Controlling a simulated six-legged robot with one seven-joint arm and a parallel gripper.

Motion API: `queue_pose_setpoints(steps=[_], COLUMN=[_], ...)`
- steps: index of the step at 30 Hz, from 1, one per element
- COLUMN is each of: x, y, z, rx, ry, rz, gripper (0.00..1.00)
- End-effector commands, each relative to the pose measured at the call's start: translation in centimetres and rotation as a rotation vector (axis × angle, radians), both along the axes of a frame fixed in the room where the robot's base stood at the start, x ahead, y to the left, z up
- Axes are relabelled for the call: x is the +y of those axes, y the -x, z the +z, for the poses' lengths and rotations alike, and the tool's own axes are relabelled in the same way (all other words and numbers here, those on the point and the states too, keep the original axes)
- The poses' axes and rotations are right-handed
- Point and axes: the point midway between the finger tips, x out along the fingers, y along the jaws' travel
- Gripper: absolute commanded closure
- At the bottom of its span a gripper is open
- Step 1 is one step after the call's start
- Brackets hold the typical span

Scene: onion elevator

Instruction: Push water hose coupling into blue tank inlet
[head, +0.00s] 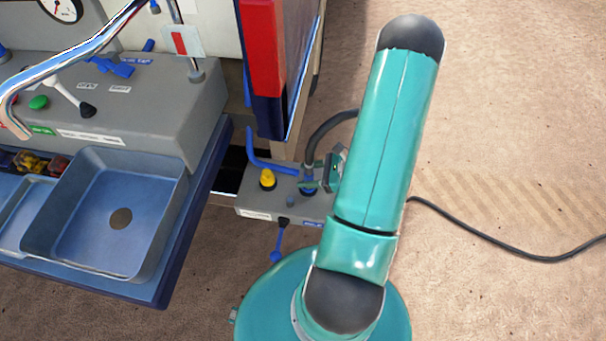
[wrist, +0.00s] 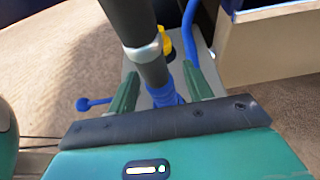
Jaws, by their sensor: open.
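The black water hose (head: 327,125) curves down to its coupling, a dark end piece (wrist: 153,73) with a silver ring (wrist: 143,50) in the wrist view. The coupling stands over the blue tank inlet (head: 308,188) on the small grey box. The blue inlet (wrist: 165,95) shows directly below the dark end in the wrist view, and the two seem to meet. I cannot tell how deep the coupling sits. My gripper (wrist: 160,68) is open, with one green finger on each side of the coupling. In the head view my gripper (head: 319,176) is partly hidden by my arm.
The grey box (head: 258,203) carries a yellow knob (head: 267,178), a blue pipe (head: 270,165) and a blue-handled lever (head: 277,248). A blue sink unit (head: 118,270) stands at the left. A red and blue panel (head: 265,65) rises behind. A black cable (head: 500,250) lies on the open floor at right.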

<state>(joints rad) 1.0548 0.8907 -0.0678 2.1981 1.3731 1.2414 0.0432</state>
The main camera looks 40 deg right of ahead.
Motion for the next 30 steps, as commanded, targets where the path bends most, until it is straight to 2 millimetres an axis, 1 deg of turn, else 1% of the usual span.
queue_pose_setpoints(steps=[9,15,21,30], x=[-4.0,-6.0,-6.7,-6.6], y=[5.2,7.7,8.7,8.6], z=[2.7,4.0,4.5,4.8], rx=[0.001,0.001,0.001,0.001], ry=[0.003,0.002,0.000,0.006], rz=[-0.005,-0.002,0.000,0.010], gripper=[0.50,0.50,0.50,0.50])
